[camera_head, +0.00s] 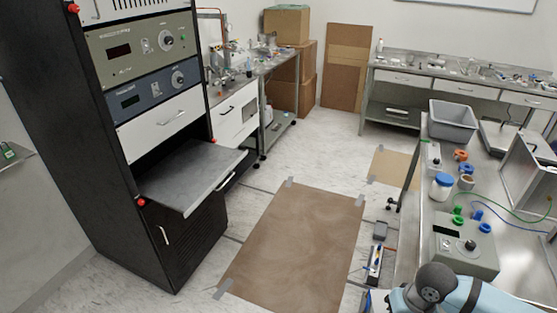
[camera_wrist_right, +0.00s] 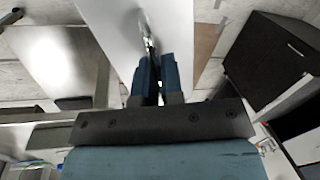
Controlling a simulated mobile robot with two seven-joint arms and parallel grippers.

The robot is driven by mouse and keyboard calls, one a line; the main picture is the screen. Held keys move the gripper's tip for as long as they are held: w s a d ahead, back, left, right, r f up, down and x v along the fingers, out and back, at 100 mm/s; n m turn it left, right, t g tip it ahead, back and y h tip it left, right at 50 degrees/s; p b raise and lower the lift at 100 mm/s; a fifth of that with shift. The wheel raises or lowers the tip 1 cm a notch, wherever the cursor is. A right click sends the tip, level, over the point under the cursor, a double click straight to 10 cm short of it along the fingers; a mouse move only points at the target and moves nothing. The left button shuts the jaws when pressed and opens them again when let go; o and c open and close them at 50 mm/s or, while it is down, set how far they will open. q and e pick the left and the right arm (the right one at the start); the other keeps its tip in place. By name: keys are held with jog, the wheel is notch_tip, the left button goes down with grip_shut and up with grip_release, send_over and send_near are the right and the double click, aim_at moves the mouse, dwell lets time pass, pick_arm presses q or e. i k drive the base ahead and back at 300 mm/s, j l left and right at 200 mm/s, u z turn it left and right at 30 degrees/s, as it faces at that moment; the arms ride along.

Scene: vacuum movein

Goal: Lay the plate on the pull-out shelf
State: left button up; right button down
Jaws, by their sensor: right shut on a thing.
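The pull-out shelf (camera_head: 190,172) is a flat grey slab drawn out of the black rack on the left of the head view. Its top is bare. In the right wrist view my right gripper (camera_wrist_right: 158,75) has its blue fingers close together on a slim metallic piece (camera_wrist_right: 147,32). A broad pale panel (camera_wrist_right: 115,35), apparently the plate, lies beyond the fingers; how it joins the metallic piece is unclear. The head view shows only part of my right arm at the bottom right, with the gripper and plate outside it. My left gripper is in neither view.
The black rack (camera_head: 75,130) carries instrument panels above the shelf. A brown floor mat (camera_head: 295,245) lies on clear floor right of it. A steel bench (camera_head: 415,215) on the right holds a grey bin (camera_head: 453,120), a white jar (camera_head: 441,187) and an instrument box (camera_head: 464,246).

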aim_at(200, 172)
jog(key=i+j+u, duration=0.5)
jog(key=i+j, duration=1.35)
